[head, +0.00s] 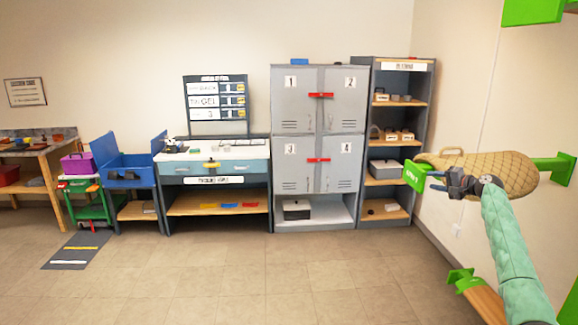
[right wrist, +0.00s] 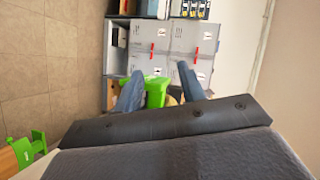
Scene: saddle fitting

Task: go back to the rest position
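A tan quilted saddle (head: 505,172) lies over a wall rack with green ends (head: 415,176) at the right of the head view. My right gripper (head: 447,183) is in front of the saddle, near the rack's labelled green end. In the right wrist view its two fingers (right wrist: 160,88) stand apart with nothing held between them. The green rack end (right wrist: 157,93) shows beyond the fingers there. Whether the gripper touches the saddle or rack cannot be told. My left gripper is in neither view.
Another green-ended rack (head: 466,281) is low at the right, and a green piece (head: 532,10) is above. Grey lockers (head: 318,130), a shelf unit (head: 399,119) and a workbench (head: 214,172) stand along the back wall. The tiled floor (head: 250,280) in front is clear.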

